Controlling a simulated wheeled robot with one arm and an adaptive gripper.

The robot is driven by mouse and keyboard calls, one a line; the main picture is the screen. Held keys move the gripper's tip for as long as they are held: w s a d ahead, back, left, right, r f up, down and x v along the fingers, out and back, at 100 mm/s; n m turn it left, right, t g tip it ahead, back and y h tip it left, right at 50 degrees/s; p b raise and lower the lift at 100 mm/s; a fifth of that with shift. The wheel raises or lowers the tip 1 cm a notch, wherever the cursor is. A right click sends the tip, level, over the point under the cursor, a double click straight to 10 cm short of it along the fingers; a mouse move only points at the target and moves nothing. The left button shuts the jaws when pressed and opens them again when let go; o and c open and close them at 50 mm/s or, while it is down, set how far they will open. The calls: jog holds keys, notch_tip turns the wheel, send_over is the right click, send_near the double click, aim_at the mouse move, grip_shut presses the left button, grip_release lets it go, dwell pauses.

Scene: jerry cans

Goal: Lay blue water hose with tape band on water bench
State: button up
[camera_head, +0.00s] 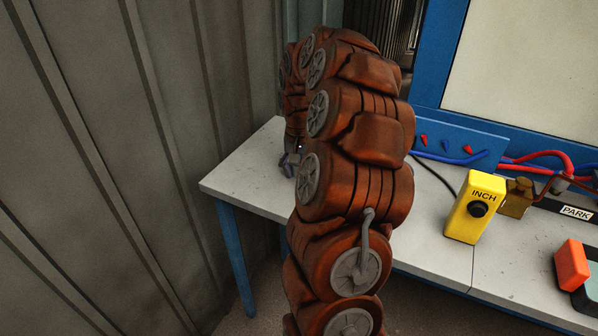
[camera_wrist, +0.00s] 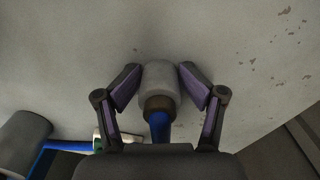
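In the wrist view, a blue water hose (camera_wrist: 160,128) runs up from the bottom centre to a thick grey end piece (camera_wrist: 161,82). A brown tape band (camera_wrist: 158,103) sits where the blue meets the grey. My gripper (camera_wrist: 160,74) has its two fingers drawn in, one on each side of the grey end, with the tips against it. The pale, speckled surface behind looks like the bench top.
A yellow INCH box (camera_head: 474,207), a brass-coloured part (camera_head: 516,197) and an orange block (camera_head: 571,265) stand on the bench's right. Red and blue hoses (camera_head: 545,158) run by the back panel. Another grey cylinder (camera_wrist: 22,140) is lower left. A ribbed wall (camera_head: 110,150) borders the left.

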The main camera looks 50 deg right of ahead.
jog(key=shift+r+p, duration=0.4)
jog(key=shift+r, duration=0.15)
notch_tip(320, 180, up, 12)
jog(key=shift+r+b, duration=0.15)
jog(key=shift+b, duration=0.3)
jog(key=s+a+f+n, duration=0.1)
jog(key=s+a+n, duration=0.2)
jog(key=a, duration=0.8)
jog(key=s+a+f+n, duration=0.1)
jog(key=s+a+n, duration=0.2)
jog(key=a, duration=0.7)
jog(key=s+a+f+n, duration=0.1)
jog(key=s+a+f, duration=0.1)
jog(key=s+a, duration=0.2)
jog(key=s+a+f+n+g, duration=0.1)
jog(key=s+a+f, duration=0.2)
jog(key=s, duration=0.5)
jog(key=s+a+f+n+g, duration=0.1)
jog(key=s+a+f+n, duration=0.1)
jog(key=s+a, duration=0.2)
jog(key=shift+s+a+f, duration=0.3)
jog(key=shift+s+f, duration=0.05)
jog(key=shift+s, duration=0.7)
